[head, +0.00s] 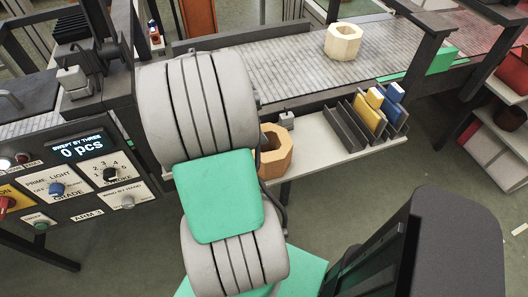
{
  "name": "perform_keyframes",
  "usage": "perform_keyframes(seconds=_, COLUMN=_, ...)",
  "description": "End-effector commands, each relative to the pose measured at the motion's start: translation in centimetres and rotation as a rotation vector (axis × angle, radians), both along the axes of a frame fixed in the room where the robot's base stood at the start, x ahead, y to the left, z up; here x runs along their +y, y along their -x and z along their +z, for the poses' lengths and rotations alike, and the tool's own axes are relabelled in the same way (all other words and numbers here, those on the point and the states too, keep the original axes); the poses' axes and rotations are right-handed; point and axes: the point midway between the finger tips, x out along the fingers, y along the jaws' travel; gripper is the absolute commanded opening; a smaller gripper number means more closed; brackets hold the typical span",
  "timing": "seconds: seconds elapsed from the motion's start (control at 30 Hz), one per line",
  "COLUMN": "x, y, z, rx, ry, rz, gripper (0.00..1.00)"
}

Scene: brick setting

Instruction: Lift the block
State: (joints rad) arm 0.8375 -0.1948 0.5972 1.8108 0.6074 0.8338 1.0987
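A pale cream, ring-shaped block (343,41) with flat faceted sides and a hole through its top stands upright on the grey conveyor belt. A second faceted ring block, tan-orange (274,152), sits on the light shelf in front of the conveyor. Its left part is hidden behind my arm. The picture does not tell which of the two is the task's block. My grey and green arm fills the middle of the head view. My gripper is not visible.
The conveyor belt (300,60) runs across the back. A dark slotted rack (367,123) with yellow and blue pieces stands at the right of the light shelf (313,150). A control panel (85,180) reading "0 pcs" is at left. Red bins (514,72) are at far right.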

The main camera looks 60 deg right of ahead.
Motion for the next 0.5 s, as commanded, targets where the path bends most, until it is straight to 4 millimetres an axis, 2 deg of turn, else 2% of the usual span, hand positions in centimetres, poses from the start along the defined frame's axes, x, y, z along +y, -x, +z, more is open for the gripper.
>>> perform_keyframes(seconds=0.3, x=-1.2, y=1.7, z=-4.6, rx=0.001, ry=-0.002, rz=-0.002, gripper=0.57)
perform_keyframes(seconds=0.5, x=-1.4, y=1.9, z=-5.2, rx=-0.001, ry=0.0, rz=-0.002, gripper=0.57)
